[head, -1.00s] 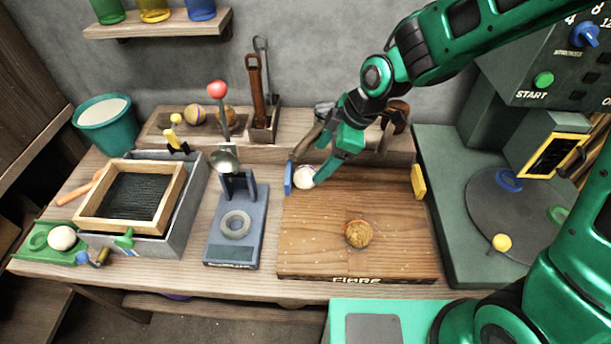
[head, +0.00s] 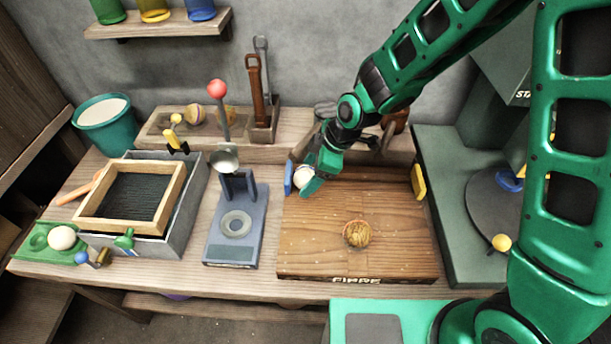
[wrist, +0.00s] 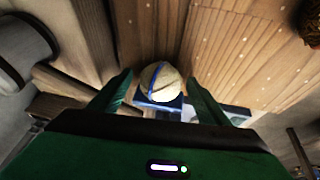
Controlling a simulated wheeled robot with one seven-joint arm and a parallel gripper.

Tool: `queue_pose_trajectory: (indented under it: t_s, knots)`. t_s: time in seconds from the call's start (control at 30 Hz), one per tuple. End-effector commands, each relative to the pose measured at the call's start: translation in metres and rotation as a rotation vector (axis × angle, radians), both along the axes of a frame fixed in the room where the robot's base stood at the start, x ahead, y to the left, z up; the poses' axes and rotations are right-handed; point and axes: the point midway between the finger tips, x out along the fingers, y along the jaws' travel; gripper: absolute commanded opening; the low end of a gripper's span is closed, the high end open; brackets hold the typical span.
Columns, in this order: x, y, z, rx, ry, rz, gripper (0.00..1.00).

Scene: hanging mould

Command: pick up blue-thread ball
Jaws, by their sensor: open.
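The blue-thread ball (head: 304,178) is a pale ball at the back left corner of the wooden board, beside a blue block (head: 288,179). In the wrist view the ball (wrist: 160,81) shows a blue band and lies between the fingertips. My gripper (head: 309,183) is at the ball and partly hides it in the head view. In the wrist view my gripper (wrist: 160,87) is open, with a finger on each side of the ball and small gaps visible.
The wooden board (head: 320,255) also bears a brown fibrous ball (head: 357,234). A yellow block (head: 418,183) stands at its right edge. A lever press (head: 236,220) stands left of the board. Another pale ball (head: 62,238) lies on a green tray at far left.

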Motion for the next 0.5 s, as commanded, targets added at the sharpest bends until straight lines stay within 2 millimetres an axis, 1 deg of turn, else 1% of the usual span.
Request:
queue_pose_trajectory:
  t_s: [0.17, 0.27, 0.3, 0.37, 0.43, 0.47, 0.5]
  knots:
    - [0.0, -0.0001, 0.0, 0.0, 0.0, 0.0, 0.7]
    - [0.0, -0.0001, 0.0001, 0.0, 0.0, 0.0, 0.49]
    - [0.0, -0.0001, 0.0001, 0.0, 0.0, 0.0, 0.39]
    - [0.0, -0.0001, 0.0001, 0.0, 0.0, 0.0, 0.25]
    - [0.0001, -0.0001, 0.0002, 0.0, 0.0, 0.0, 0.25]
    - [0.0001, -0.0001, 0.0002, 0.0, 0.0, 0.0, 0.21]
    - [0.0001, -0.0001, 0.0002, 0.0, 0.0, 0.0, 0.21]
